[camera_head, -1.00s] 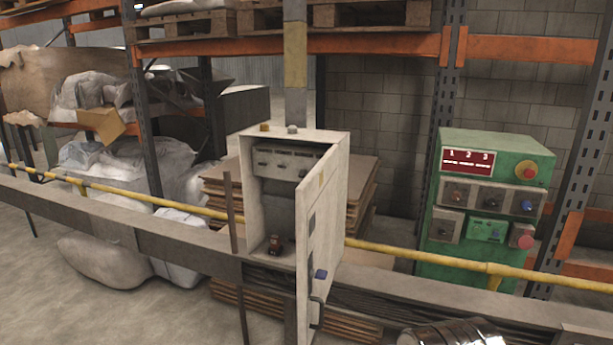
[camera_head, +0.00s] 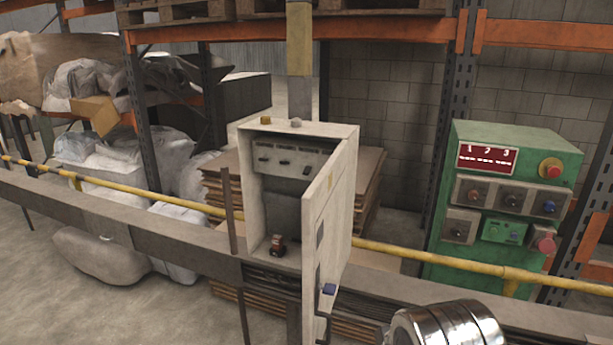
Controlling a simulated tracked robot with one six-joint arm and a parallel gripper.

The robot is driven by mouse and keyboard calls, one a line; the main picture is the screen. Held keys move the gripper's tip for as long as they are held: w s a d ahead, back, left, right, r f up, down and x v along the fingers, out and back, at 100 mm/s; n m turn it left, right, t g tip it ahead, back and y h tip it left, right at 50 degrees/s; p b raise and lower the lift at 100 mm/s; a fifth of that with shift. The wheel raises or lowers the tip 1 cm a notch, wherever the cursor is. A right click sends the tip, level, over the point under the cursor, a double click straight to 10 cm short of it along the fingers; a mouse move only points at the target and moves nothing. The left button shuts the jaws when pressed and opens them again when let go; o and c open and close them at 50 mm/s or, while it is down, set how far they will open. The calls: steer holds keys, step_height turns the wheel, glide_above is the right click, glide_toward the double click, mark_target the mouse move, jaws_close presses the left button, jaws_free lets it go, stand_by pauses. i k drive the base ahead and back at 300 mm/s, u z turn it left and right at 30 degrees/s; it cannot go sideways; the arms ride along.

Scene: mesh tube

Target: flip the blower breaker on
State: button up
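A pale metal breaker cabinet (camera_head: 248,205) stands in the middle of the view. Its door (camera_head: 332,225) is swung open towards me and carries a blue latch (camera_head: 329,289). Inside, near the top, is a grey panel (camera_head: 285,155) with a row of small dark breaker switches (camera_head: 285,162). The labels are too small to read, so I cannot tell which is the blower breaker or how each lever is set. A small red item (camera_head: 277,246) sits on the cabinet floor. My gripper is not in view; only a shiny metal part of my arm (camera_head: 445,328) shows at the bottom right.
A green control box (camera_head: 480,262) with knobs and red buttons stands to the right. A yellow rail (camera_head: 420,257) and a grey beam (camera_head: 150,240) run across the front. Stacked boards (camera_head: 220,185), white sacks (camera_head: 100,255) and orange racking (camera_head: 400,30) lie behind.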

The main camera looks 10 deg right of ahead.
mark_target(306, 171)
steer(key=u, duration=0.35)
steer(key=k, duration=0.85)
steer(key=u, duration=0.5)
steer(key=k, duration=0.5)
steer(key=u, duration=0.2)
steer(key=i, duration=1.9)
steer(key=u, duration=0.2)
